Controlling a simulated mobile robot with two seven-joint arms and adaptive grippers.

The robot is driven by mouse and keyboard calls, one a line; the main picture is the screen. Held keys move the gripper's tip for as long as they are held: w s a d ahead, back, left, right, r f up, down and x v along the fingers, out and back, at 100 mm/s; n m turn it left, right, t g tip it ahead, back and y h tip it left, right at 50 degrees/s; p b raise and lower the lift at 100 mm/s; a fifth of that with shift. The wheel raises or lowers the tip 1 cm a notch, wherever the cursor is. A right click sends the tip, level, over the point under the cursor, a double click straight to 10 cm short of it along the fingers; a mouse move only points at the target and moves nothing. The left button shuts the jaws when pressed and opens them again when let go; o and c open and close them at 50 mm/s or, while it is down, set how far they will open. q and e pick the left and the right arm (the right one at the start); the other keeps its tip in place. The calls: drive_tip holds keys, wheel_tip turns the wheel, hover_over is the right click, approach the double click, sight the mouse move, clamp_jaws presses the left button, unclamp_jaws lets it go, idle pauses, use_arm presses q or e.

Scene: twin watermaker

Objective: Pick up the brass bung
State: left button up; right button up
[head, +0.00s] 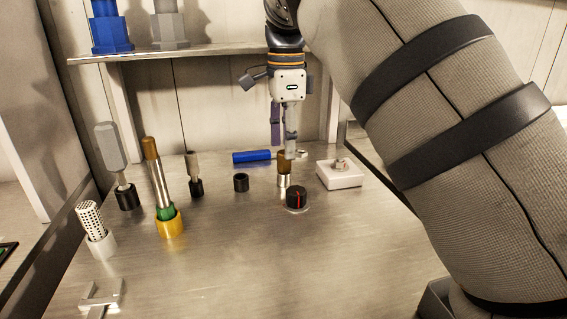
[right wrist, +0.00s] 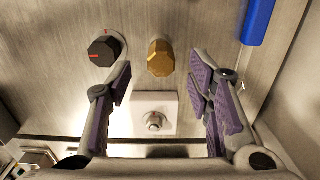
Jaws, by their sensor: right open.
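The brass bung (head: 284,160) stands upright on the metal worktop, a brown-gold top over a silvery lower part. In the right wrist view the bung (right wrist: 160,58) shows its faceted top from above, between the lines of the two fingers and a little beyond their tips. My right gripper (head: 283,149) points down just above and around the bung's top in the head view, and partly hides it. In the right wrist view the gripper (right wrist: 161,82) has its purple-padded fingers wide apart with nothing between them. My left gripper is in neither view.
A black knob with a red line (head: 297,197) sits close in front of the bung. A white block with a bolt (head: 340,174) is to its right, a blue cylinder (head: 252,156) behind left, a black ring (head: 241,182) left. The front worktop is mostly clear.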

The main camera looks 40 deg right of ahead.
wheel_tip(320, 180, down, 4)
drive_tip(key=shift+w+a+r, duration=0.1)
drive_tip(key=shift+r, duration=0.05)
clamp_jaws()
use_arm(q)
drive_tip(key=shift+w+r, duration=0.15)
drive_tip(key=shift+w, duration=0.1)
use_arm(e)
wheel_tip(320, 180, up, 3)
drive_tip(key=shift+w+f, duration=0.1)
drive_tip(key=shift+f, duration=0.05)
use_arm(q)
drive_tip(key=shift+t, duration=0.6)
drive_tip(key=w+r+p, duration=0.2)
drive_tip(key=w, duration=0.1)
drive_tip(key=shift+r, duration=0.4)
use_arm(e)
drive_tip(key=s+a+r, duration=0.9)
drive_tip(key=a+r, duration=0.1)
drive_tip(key=a, duration=0.1)
drive_tip(key=shift+r, duration=0.2)
